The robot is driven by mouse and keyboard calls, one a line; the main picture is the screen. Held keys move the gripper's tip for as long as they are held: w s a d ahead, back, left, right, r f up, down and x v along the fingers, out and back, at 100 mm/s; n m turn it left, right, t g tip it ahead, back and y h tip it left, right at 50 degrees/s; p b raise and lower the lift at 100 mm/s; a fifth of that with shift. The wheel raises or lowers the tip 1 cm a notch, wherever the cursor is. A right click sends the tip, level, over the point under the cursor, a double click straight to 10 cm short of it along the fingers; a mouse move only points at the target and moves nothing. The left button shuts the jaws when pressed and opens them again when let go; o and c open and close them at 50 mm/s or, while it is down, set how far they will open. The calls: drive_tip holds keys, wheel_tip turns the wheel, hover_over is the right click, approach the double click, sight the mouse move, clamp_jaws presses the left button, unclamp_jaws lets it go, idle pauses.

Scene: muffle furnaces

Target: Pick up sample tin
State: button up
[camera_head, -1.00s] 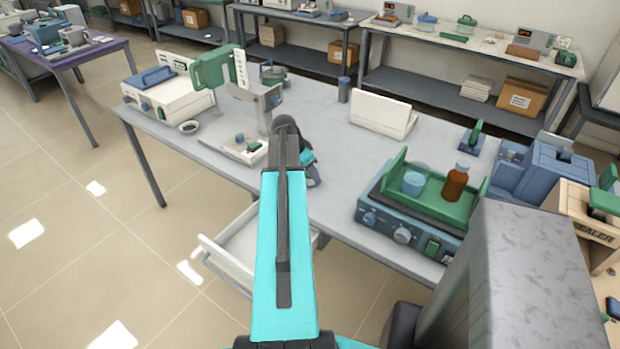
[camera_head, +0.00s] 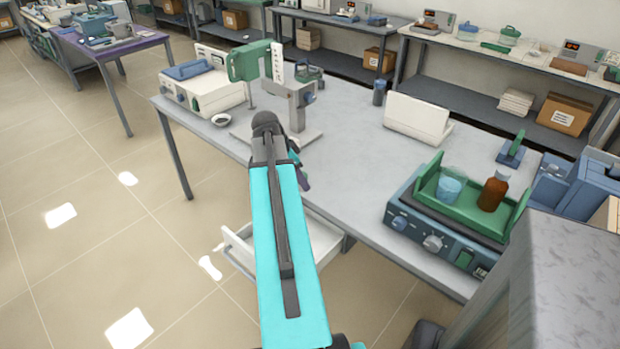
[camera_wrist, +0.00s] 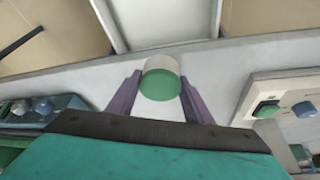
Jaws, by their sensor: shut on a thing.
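The sample tin (camera_wrist: 161,78) shows in the wrist view as a short pale cylinder with a green end facing the camera. It sits between the two purple fingers of my gripper (camera_wrist: 160,85), which are shut on its sides. In the head view my arm hides the tin, and only a purple part of my gripper (camera_head: 303,180) shows beside the arm, over the left part of the grey table. I cannot tell how high the tin is above the table.
The grey table (camera_head: 350,165) carries a stand with a green head (camera_head: 250,62), a white box (camera_head: 210,90), a small dish (camera_head: 221,120), a white folded panel (camera_head: 417,118) and a blue shaker (camera_head: 445,235). An open white drawer (camera_head: 240,252) sticks out in front. The table's middle is clear.

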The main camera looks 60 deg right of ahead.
drive_tip(key=shift+w+a, duration=0.25)
drive_tip(key=shift+a, duration=0.1)
idle(0.5)
